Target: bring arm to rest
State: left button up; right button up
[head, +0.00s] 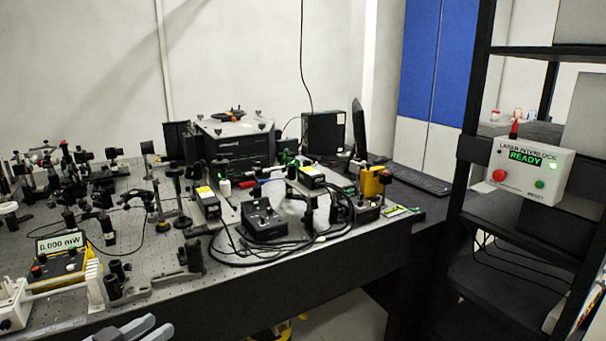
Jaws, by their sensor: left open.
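My left gripper (158,324) shows at the bottom edge of the head view, left of centre. Its two grey fingers stand apart with nothing seen between them. It is in front of the near edge of the optical bench (300,268), and the rest of that arm is cut off by the frame. My right gripper is not in view.
A power meter (62,256) reading 0.000 mW stands at the bench's near left. Posts, mounts, a black control box (262,220) and looped cables crowd the top. A laser interlock box (531,170) reading READY is on the dark rack (478,130) at right. Floor shows between.

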pick_arm(q)
jog(key=s+d+f+n+g+y, duration=0.1)
jog(key=s+d+f, duration=0.3)
jog(key=s+f, duration=0.5)
jog(key=s+d+f+n+g+y, duration=0.1)
jog(key=s+d+f+g+y, duration=0.2)
jog(key=s+f, duration=0.7)
jog(key=s+d, duration=0.1)
jog(key=s, duration=0.2)
jog(key=shift+d+f, duration=0.25)
jog(key=shift+f, duration=0.05)
dwell(0.8)
